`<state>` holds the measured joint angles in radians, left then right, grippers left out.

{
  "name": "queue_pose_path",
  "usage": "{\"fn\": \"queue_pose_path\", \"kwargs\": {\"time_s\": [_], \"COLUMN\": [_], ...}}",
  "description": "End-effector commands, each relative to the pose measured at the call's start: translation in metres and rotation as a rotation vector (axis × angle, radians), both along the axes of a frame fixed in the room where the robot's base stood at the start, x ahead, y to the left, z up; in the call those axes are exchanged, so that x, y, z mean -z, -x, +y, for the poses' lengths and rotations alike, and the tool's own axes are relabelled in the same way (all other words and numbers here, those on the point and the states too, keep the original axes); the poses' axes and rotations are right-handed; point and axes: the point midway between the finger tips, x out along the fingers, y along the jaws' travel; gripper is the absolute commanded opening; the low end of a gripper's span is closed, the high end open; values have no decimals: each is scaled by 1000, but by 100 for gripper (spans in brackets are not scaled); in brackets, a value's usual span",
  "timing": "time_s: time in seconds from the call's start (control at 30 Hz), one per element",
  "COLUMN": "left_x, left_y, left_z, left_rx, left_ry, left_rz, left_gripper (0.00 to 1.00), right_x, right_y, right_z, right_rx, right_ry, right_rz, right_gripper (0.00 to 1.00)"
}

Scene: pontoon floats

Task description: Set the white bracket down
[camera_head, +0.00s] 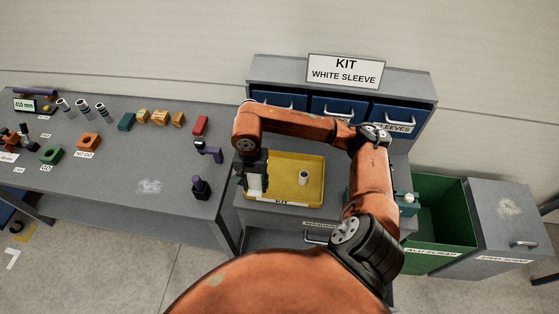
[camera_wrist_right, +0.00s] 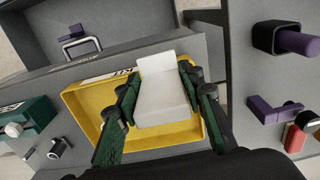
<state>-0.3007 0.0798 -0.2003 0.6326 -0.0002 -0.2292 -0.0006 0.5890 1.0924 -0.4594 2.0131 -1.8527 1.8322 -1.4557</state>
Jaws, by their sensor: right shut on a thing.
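The white bracket (camera_head: 255,184) is a pale L-shaped piece held in my right gripper (camera_head: 257,172), at the left end of the yellow kit tray (camera_head: 314,200). In the right wrist view, the green-padded fingers (camera_wrist_right: 160,88) are shut on the bracket (camera_wrist_right: 162,100) from both sides. The yellow tray (camera_wrist_right: 84,106) shows behind and below it. I cannot tell how far above the tray floor the bracket is. A small white sleeve (camera_head: 303,177) stands upright in the tray. My left gripper is not in view.
A purple bracket (camera_head: 210,151) and a dark holder with a purple top (camera_head: 200,188) stand left of the tray. A red block (camera_head: 200,125) lies farther back. Blue drawers (camera_head: 338,109) are behind the tray. A green bin (camera_head: 435,212) stands to the right.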

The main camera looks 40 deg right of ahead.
Motion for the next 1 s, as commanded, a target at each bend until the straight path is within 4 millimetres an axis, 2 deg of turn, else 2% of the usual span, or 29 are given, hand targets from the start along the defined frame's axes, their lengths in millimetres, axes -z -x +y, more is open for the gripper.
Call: {"fn": "queue_pose_path", "kwargs": {"time_s": [0.17,0.53,0.73,1.0], "left_x": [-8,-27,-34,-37], "left_y": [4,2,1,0], "left_z": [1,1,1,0], "left_rx": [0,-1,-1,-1], "left_ry": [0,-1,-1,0], "left_rz": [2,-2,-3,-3], "left_gripper": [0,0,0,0], "right_x": [2,42,77,97], "right_y": [-3,-46,-61,-70], "right_z": [-15,-85,-107,-120], "right_rx": [27,25,21,18], "right_ry": [-1,-3,-3,-2], "right_rz": [6,8,4,4], "right_gripper": [8,8,8,8]}}
